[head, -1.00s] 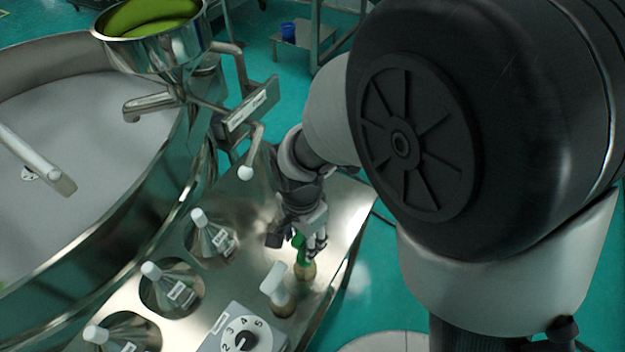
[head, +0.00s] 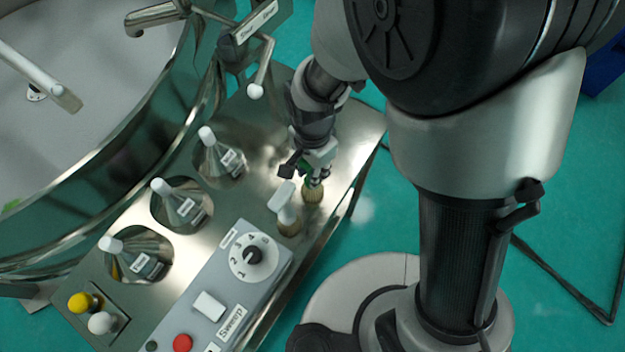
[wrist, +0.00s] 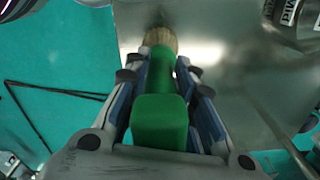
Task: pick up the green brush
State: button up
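The green brush stands upright on the steel table near its right edge. In the head view its pale bristles (head: 313,194) show, and my gripper (head: 314,174) hides most of its green handle. In the wrist view the green handle (wrist: 160,110) lies between the two fingers of my gripper (wrist: 163,68), with the tan bristle end beyond the fingertips. The fingers lean inward and look closed on the handle from both sides. The bristle end still appears to rest on the table.
A white-handled brush (head: 286,206) stands close at the left. A control box with a dial (head: 252,257) is nearer the front. The large sieve drum (head: 150,125) is further left.

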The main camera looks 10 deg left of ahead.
grip_shut()
